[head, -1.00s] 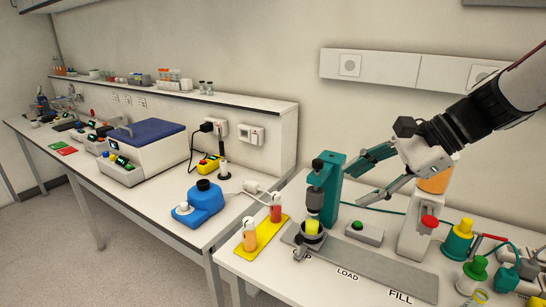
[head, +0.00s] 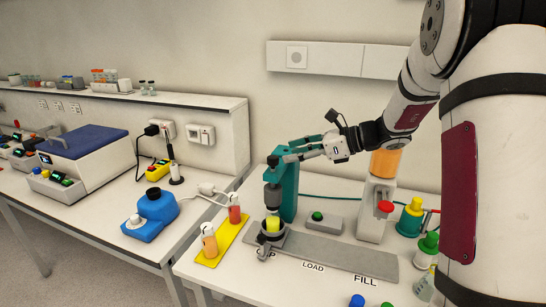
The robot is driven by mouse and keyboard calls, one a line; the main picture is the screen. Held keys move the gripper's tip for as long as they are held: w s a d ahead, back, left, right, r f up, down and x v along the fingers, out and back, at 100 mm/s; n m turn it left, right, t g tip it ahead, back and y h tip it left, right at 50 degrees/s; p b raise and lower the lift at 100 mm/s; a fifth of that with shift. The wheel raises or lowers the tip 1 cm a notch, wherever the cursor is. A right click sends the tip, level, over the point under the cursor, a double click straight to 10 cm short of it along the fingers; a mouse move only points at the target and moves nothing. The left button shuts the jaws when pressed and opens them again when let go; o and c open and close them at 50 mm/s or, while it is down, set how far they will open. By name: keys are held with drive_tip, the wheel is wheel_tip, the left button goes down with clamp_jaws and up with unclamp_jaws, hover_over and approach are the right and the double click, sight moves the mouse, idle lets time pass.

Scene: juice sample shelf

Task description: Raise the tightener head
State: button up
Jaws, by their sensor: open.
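The tightener is a teal column (head: 289,192) with a grey cylindrical head (head: 272,197) on its front. The head hangs just above a yellow-capped container (head: 272,224) in a round grey holder at the CAP end of the grey track. My gripper (head: 284,157) reaches in from the right, with its teal fingers open at the top of the tightener. The fingers overlap the dark top of the head in this view; I cannot tell whether they touch it.
A green-button box (head: 318,216) and a red-button dispenser (head: 376,207) with an orange tank stand to the right. A yellow rack (head: 222,241) with two small bottles is on the left. The grey track (head: 340,258) is clear toward FILL.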

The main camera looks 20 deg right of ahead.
sight(274, 157)
drive_tip(key=x, duration=0.7)
drive_tip(key=shift+p, duration=0.4)
drive_tip(key=shift+c, duration=0.6)
clamp_jaws()
